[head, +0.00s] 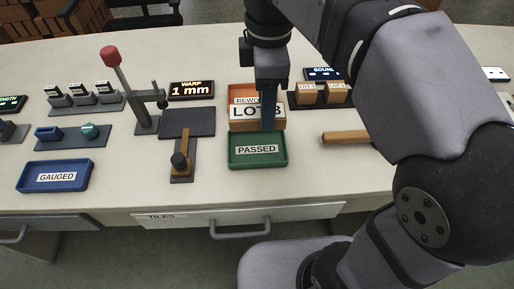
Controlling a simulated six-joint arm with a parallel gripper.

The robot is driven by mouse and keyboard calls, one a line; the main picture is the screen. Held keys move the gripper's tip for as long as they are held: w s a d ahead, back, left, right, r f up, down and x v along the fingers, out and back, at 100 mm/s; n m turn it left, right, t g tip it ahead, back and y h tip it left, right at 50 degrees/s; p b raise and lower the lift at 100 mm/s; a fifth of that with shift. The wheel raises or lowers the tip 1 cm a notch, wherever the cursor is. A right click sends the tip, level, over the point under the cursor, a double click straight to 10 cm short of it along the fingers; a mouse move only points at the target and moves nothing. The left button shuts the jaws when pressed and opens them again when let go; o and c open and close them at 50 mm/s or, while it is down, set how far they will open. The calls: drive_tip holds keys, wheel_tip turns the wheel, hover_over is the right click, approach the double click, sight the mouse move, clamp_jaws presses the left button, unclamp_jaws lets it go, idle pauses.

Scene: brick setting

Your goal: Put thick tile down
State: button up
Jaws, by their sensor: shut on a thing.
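My gripper (268,119) is shut on a tan tile (242,123) with a white label that reads like "LOT 3", partly covered by a finger. In the head view the tile appears between the green PASSED tray (276,160) in front and the orange REWORK tray (239,91) behind. It overlaps the front of the orange tray in the picture. I cannot tell whether it touches anything below. The inside of the green tray that shows looks empty.
A blue GAUGED tray (26,177) sits at the left. A dark plate (187,122) with a red-knobbed lever (111,57) and a "WARP 1 mm" display (191,90) stands left of the gripper. Two labelled tan tiles (306,94) and a wooden handle (345,137) lie at the right.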

drive_tip(key=shift+f+b, duration=1.65)
drive_tip(key=shift+f, duration=3.35)
drive_tip(key=shift+f, duration=0.15)
drive_tip(key=o, duration=0.7)
drive_tip(key=shift+o, duration=0.7)
wheel_tip(320, 180, up, 12)
drive_tip(key=p, duration=0.3)
drive_tip(key=shift+p, duration=0.4)
drive_tip(key=shift+r, duration=0.2)
